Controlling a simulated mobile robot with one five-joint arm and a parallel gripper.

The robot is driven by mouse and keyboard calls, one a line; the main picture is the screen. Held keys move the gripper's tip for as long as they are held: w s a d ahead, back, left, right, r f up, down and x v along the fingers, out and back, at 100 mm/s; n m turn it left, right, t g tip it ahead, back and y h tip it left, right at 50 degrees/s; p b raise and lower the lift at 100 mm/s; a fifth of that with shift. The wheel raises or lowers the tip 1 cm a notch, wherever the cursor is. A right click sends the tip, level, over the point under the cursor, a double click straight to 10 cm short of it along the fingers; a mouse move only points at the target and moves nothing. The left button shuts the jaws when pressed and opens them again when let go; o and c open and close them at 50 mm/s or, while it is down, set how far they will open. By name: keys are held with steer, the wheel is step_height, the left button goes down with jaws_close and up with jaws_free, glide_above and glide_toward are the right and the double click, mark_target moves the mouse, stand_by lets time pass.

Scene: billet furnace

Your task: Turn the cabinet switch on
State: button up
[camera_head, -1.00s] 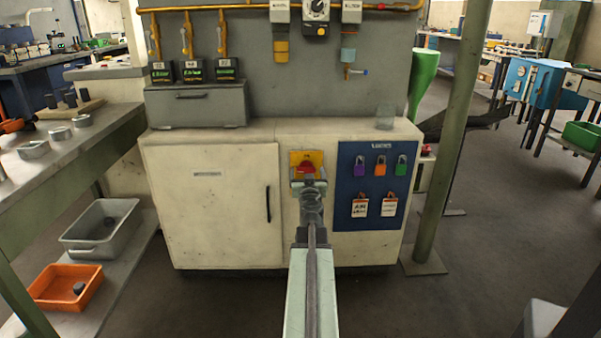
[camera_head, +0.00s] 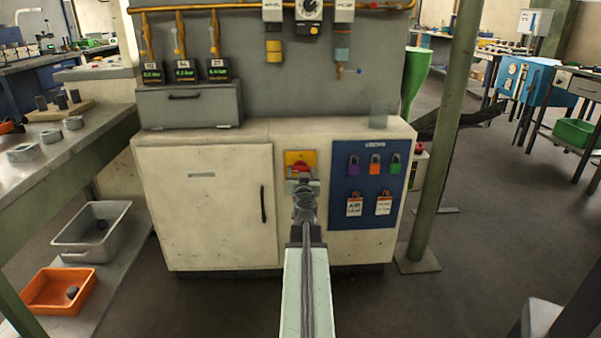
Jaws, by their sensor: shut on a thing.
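The cream cabinet (camera_head: 205,225) stands straight ahead with its door shut. Its switch is a red rotary handle (camera_head: 300,168) on a yellow plate (camera_head: 291,158) on the front, right of the door. My gripper (camera_head: 303,179) is at the switch, shut on the red handle. My gripper and wrist hide the lower part of the handle and plate, so I cannot tell the handle's exact angle.
A blue board (camera_head: 348,225) with several padlocks and tags is right of the switch. A green post (camera_head: 437,150) stands to the right. A workbench (camera_head: 75,155) is at the left, with a grey bin (camera_head: 75,257) and an orange bin (camera_head: 45,308) below.

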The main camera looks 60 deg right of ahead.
steer(key=m, duration=0.4)
steer(key=shift+a, duration=0.1)
steer(key=m, duration=0.4)
steer(key=shift+m, duration=0.3)
steer(key=shift+s+f+m, duration=0.1)
steer(key=shift+m, duration=1.95)
steer(key=shift+s+f+m, duration=0.1)
steer(key=shift+m, duration=1.95)
steer(key=o, duration=1.4)
steer(key=shift+r, duration=0.1)
steer(key=shift+d, duration=0.2)
steer(key=shift+a, duration=0.1)
